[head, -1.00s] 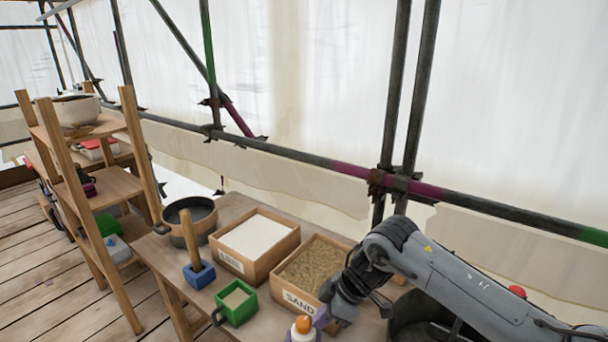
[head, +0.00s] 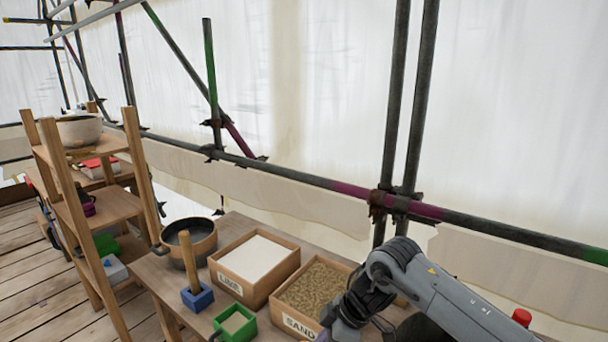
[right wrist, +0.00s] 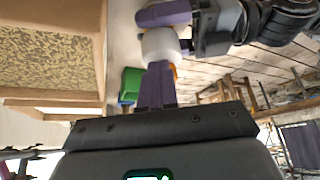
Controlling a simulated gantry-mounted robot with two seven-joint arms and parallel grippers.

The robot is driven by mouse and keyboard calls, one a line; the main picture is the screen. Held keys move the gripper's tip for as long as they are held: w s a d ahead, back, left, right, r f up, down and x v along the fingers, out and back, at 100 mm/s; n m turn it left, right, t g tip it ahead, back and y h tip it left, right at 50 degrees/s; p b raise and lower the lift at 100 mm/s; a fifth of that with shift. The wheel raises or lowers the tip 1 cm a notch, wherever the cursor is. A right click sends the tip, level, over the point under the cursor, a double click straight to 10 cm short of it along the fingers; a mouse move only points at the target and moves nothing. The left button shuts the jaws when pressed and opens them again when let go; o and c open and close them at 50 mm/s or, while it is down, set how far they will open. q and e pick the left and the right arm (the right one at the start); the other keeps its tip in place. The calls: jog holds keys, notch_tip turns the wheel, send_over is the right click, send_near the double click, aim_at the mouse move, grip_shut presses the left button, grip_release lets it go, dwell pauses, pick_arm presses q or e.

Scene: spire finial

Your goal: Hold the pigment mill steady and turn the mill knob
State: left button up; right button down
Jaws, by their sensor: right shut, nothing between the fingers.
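The pigment mill shows in the right wrist view as a white body (right wrist: 160,46) with a bit of orange, the mill knob (right wrist: 174,69), at its lower edge. My right gripper (right wrist: 156,68) has its purple fingers together, empty, with the tips close to the mill; contact is unclear. My left gripper (right wrist: 178,14) reaches in at the top right of that view, a purple finger beside the white body. Its other finger is not clear, so I cannot tell its grip. In the head view the mill is out of frame, and only my right arm shows.
The sand box (head: 312,322) and lime box (head: 235,284) stand on the bench beside my right arm. A scaffold rail (head: 300,181) runs behind.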

pick_arm(q)
jog(key=shift+d, duration=0.1)
pick_arm(e)
jog(key=shift+d+f, duration=0.15)
jog(key=shift+d, duration=0.1)
pick_arm(q)
jog(key=shift+s, duration=0.1)
pick_arm(e)
notch_tip(320, 180, up, 6)
jog(key=shift+s+d, duration=0.1)
dwell(0.4)
pick_arm(q)
jog(key=o, duration=1.2)
